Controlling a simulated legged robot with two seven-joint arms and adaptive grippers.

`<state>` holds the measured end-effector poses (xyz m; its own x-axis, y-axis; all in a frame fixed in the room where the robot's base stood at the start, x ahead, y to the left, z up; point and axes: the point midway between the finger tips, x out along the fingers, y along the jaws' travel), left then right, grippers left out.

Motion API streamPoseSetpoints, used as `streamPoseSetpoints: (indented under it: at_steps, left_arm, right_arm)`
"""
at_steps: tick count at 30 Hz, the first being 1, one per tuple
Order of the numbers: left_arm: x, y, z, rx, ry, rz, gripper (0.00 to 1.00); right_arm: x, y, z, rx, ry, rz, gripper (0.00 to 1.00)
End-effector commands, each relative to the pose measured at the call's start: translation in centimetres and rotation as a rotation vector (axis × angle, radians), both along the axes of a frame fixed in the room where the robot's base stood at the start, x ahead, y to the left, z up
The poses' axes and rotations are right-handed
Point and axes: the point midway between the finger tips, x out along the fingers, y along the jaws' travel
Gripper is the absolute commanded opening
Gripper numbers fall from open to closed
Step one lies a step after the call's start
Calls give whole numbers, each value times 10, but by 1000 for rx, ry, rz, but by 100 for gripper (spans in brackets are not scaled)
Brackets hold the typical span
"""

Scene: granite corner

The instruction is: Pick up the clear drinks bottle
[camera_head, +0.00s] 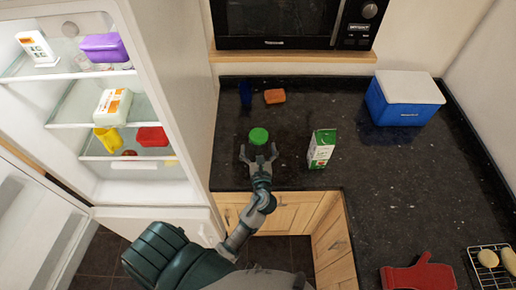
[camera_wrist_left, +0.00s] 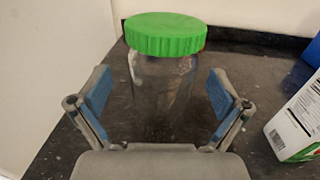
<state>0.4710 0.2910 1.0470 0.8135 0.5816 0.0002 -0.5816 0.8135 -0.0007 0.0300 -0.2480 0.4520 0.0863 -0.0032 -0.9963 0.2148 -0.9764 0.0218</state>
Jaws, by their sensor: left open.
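The clear bottle has a green lid (camera_head: 259,136) and stands upright on the dark granite counter. In the left wrist view the clear bottle (camera_wrist_left: 162,95) stands straight ahead, its see-through body between and just beyond the two fingers. My left gripper (camera_head: 259,152) is open, with one finger to each side of the bottle in the picture. In the left wrist view the open gripper (camera_wrist_left: 158,108) shows nothing clamped, and I cannot tell whether a finger touches the bottle. My right gripper is not in view.
A milk carton (camera_head: 321,148) stands close on the right. An orange sponge (camera_head: 275,96) and a dark blue item (camera_head: 245,95) lie behind. A blue cooler (camera_head: 403,98), a red mitt (camera_head: 419,274) and a wire rack (camera_head: 492,265) are farther right. The open fridge (camera_head: 170,110) stands left.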

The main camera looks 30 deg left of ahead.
Motion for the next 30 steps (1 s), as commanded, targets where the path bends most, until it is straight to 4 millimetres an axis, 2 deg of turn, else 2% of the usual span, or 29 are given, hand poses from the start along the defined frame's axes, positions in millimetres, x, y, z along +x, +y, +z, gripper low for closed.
streamPoseSetpoints:
  at_steps: [4, 11, 12, 21, 22, 30]
  left_arm:
    - [14, 9, 0, 1, 1, -1, 100]
    - [16, 10, -1, 0, 1, -2, 100]
    - [16, 10, -1, -1, 1, -2, 97]
    - [16, 10, -1, -1, 1, -2, 22]
    - [16, 10, 0, 1, -1, -2, 19]
    - [16, 10, 1, 0, 0, -2, 19]
  right_arm:
    - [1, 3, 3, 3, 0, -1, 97]
    - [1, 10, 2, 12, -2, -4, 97]
    - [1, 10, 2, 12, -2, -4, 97]
    - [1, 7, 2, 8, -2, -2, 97]
    - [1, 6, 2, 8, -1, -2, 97]
    - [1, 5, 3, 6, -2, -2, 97]
